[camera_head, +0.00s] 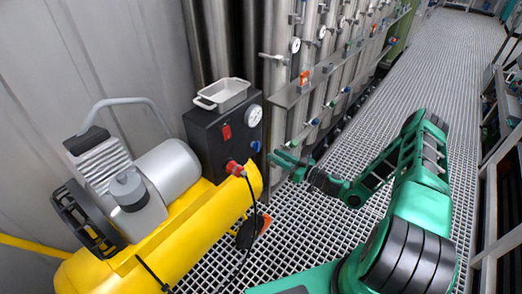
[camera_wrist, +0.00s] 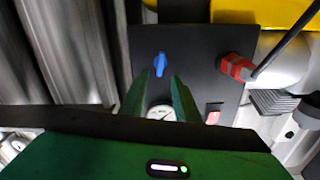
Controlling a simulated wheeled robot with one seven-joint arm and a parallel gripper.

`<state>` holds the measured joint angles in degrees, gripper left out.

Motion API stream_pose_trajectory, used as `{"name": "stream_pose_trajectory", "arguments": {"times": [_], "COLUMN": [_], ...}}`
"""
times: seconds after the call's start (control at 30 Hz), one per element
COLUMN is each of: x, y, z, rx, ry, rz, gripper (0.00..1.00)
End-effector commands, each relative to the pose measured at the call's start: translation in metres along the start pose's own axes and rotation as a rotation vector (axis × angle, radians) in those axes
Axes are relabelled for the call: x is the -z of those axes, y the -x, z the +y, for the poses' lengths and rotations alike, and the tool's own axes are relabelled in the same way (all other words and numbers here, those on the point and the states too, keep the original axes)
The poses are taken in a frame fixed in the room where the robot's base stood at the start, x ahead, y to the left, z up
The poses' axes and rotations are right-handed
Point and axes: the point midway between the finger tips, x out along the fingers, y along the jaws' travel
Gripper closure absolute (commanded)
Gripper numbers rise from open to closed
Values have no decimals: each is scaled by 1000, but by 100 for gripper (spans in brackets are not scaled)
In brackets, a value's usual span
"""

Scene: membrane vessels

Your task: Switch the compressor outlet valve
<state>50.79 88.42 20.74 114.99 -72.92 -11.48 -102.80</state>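The blue valve knob (camera_head: 256,146) sits on the side of a black control box (camera_head: 198,130) on the yellow compressor (camera_head: 190,240). In the wrist view the blue knob (camera_wrist: 160,64) is upright in the picture, just beyond the fingertips and roughly between their lines. My gripper (camera_head: 277,158) is to the right of the box, pointing at its knob face, apart from the knob. In the wrist view its two green fingers (camera_wrist: 156,82) stand apart with nothing between them but the view of the gauge.
Beside the knob are a pressure gauge (camera_head: 254,115), a red switch (camera_head: 226,131) and a red plug (camera_head: 234,168) with a black cable. A metal tray (camera_head: 223,94) rests on the box. Steel pipes with valves (camera_head: 310,90) stand behind. Grated floor (camera_head: 410,80) is open to the right.

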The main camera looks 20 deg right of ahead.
Motion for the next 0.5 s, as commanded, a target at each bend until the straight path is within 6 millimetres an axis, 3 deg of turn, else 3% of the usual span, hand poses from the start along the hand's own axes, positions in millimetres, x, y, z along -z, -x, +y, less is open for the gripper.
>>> {"name": "stream_pose_trajectory", "arguments": {"times": [0.3, 0.5], "x": [1, 0], "y": [-55, -73], "z": [-1, 0], "rx": [3, 1], "ry": [0, -1], "rz": [1, 0], "gripper": [71, 71]}}
